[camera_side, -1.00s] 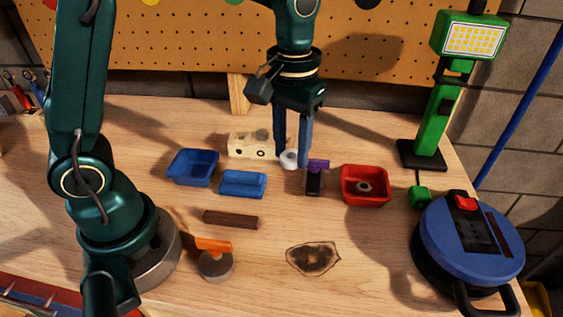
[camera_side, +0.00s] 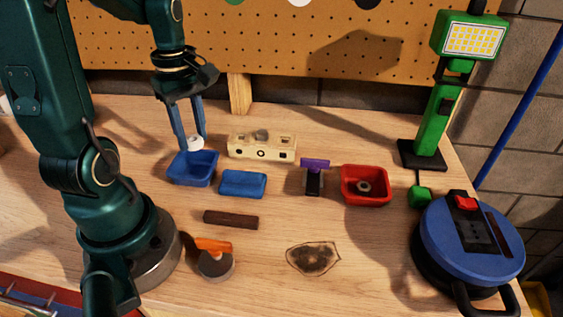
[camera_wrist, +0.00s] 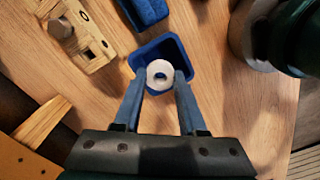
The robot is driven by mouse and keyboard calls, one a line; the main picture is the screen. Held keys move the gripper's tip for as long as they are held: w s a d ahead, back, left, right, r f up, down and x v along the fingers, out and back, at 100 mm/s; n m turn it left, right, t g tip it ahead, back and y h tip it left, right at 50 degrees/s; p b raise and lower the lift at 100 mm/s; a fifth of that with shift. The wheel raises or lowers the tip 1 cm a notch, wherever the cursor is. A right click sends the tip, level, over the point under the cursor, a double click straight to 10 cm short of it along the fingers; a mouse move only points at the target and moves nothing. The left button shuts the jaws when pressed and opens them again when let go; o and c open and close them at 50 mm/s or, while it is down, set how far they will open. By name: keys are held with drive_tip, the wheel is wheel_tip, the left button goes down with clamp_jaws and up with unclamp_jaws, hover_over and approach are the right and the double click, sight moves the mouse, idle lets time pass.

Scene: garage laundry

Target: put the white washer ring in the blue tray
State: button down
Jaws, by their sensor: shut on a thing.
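The white washer ring (camera_side: 195,143) is held between the fingertips of my gripper (camera_side: 194,143). The ring also shows in the wrist view (camera_wrist: 160,75), its hole facing the camera, with a finger of my gripper (camera_wrist: 161,80) on each side. The blue tray (camera_side: 190,181) stands on the bench at the left and is empty where I can see. It also shows in the wrist view (camera_wrist: 183,45), behind the ring. The ring is above the tray's back right part, apparently over the opening; its exact height is hard to tell.
A blue block (camera_side: 243,184) lies right of the tray, and a cream block with holes (camera_side: 262,147) behind it. A purple-topped item (camera_side: 314,177) and a red tray (camera_side: 365,187) holding a ring stand further right. A brown bar (camera_side: 231,219) lies in front.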

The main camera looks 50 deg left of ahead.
sight(196, 173)
drive_tip(key=shift+s+a+n, duration=0.4)
drive_tip(key=shift+a, duration=0.15)
drive_tip(key=shift+a+f, duration=0.1)
drive_tip(key=shift+f, duration=3.8)
drive_tip(key=shift+f, duration=0.1)
drive_tip(key=c, duration=0.8)
unclamp_jaws()
drive_tip(key=shift+o, duration=0.2)
